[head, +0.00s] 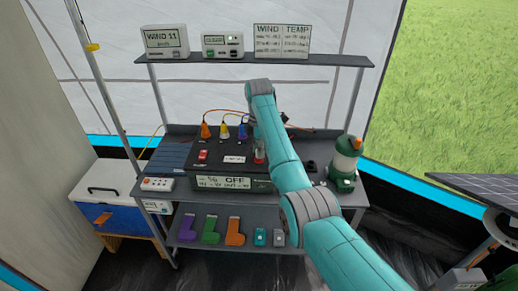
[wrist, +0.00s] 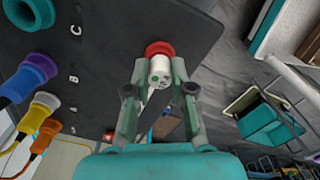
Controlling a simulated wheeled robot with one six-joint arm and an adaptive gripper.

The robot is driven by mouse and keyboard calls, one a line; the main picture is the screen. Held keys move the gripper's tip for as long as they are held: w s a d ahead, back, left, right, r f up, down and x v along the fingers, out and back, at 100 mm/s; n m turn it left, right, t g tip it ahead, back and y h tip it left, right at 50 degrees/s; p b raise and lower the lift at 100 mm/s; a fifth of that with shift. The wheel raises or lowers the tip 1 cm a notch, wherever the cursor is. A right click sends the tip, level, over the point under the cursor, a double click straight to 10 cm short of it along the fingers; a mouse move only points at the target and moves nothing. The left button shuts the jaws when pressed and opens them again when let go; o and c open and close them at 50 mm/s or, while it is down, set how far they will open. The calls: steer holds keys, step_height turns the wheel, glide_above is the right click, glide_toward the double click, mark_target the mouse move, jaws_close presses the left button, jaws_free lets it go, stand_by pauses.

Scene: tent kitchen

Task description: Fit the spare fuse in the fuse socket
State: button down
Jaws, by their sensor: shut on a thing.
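My gripper (wrist: 159,82) is shut on a small white cylinder, the spare fuse (wrist: 160,70), in the wrist view. A red ring, which looks like the fuse socket (wrist: 159,48), shows right at the fuse's far end on the dark panel. I cannot tell whether the fuse is inside the ring or just in front of it. In the head view my gripper is mostly hidden behind my arm, over the right part of the power box (head: 200,180). A red part shows there below it. The box's display (head: 235,182) reads OFF.
Orange (head: 205,131), yellow (head: 224,132) and blue (head: 243,131) plugs with cables stand at the back of the panel. A red switch (head: 203,155) is at its left. A green lantern (head: 345,160) stands right of the box. A shelf (head: 250,61) with displays spans above.

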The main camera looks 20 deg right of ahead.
steer(key=c, duration=0.9)
jaws_free()
